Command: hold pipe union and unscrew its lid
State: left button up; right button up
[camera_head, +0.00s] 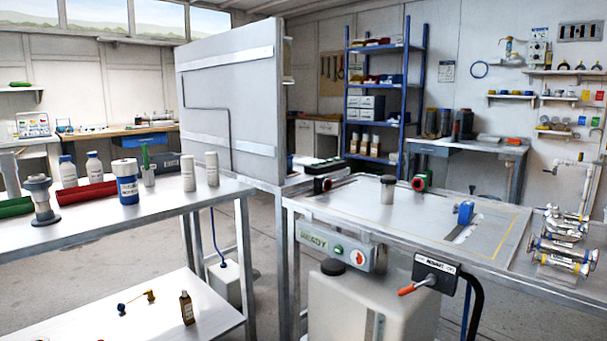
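A grey flanged fitting (42,202) stands upright on the left table and looks most like a pipe union. It has a wide round foot and a broad collar at its top. A small grey cylinder with a dark cap (388,190) stands upright on the right bench; I cannot tell whether this is the pipe union instead. Neither of my grippers is in view, and nothing is seen holding either piece.
The left table (120,228) also carries a blue-and-white jar (127,188), white bottles, red and green rolls and two pale cylinders (212,169). The right bench (340,208) has clear room around the capped cylinder. Glass-and-metal tubes (560,250) lie at its right end.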

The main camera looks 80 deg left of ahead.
aim_at(44, 215)
jog(key=u, duration=4.3)
jog(key=i+l, duration=0.1)
jog(key=i, duration=0.1)
